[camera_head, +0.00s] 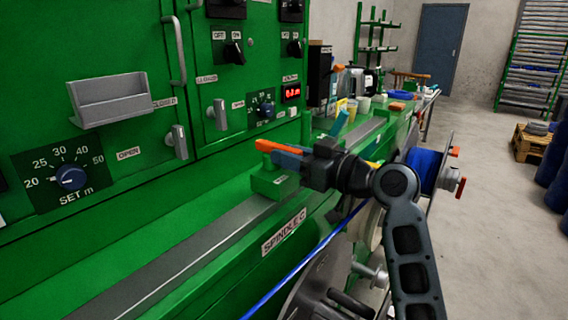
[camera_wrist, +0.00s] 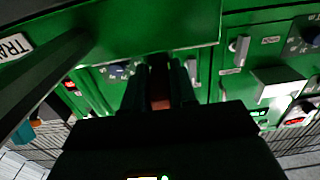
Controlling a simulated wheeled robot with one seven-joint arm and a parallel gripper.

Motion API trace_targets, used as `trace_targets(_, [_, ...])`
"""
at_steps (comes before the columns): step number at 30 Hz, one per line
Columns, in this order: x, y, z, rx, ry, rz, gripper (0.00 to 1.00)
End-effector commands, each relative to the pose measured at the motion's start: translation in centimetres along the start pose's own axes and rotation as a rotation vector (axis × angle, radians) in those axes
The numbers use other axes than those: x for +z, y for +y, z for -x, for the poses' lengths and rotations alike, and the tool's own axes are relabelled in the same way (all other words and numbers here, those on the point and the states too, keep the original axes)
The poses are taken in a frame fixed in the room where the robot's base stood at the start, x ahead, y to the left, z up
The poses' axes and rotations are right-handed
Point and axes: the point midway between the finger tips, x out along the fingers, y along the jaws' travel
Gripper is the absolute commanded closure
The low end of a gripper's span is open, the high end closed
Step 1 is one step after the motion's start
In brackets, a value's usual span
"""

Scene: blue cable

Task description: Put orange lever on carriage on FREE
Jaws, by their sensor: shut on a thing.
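The orange lever (camera_head: 268,146) sits above the green carriage (camera_head: 268,184), which rides on the grey rail of the machine. The lever lies roughly level, and its end sticks out to the left past my gripper. My gripper (camera_head: 287,157) reaches in from the right and is shut on the lever. The fingers hide the lever's middle and where it joins the carriage. In the wrist view, my gripper (camera_wrist: 160,82) shows dark fingers with a dull reddish part of the lever (camera_wrist: 161,103) between them. I cannot read any FREE mark on the carriage.
A label SPINDLE C (camera_head: 284,232) is on the green front below the carriage. A blue cable (camera_head: 305,262) runs slanting below my gripper towards the blue spool (camera_head: 424,172) at right. Control panels with knobs and a grey tray (camera_head: 110,101) stand behind.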

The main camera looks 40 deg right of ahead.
Motion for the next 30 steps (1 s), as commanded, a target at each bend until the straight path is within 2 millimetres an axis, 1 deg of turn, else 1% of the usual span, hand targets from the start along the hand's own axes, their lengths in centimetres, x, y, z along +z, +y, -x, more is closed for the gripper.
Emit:
trace_targets(6, [0.1,-0.3,-0.1,-0.006,-0.004,-0.001,1.0])
trace_targets(7, [0.1,-0.3,-0.1,-0.006,-0.004,-0.001,0.73])
trace_targets(14, [0.1,-0.2,-0.1,-0.002,-0.003,-0.001,0.51])
trace_targets(23, [-0.3,-0.1,-0.1,0.0,-0.001,0.0,0.5])
trace_targets(26, [-1.1,-0.1,-0.1,0.0,0.0,0.002,0.5])
trace_targets(30, [-3.7,-0.1,-0.1,0.0,0.003,0.003,0.5])
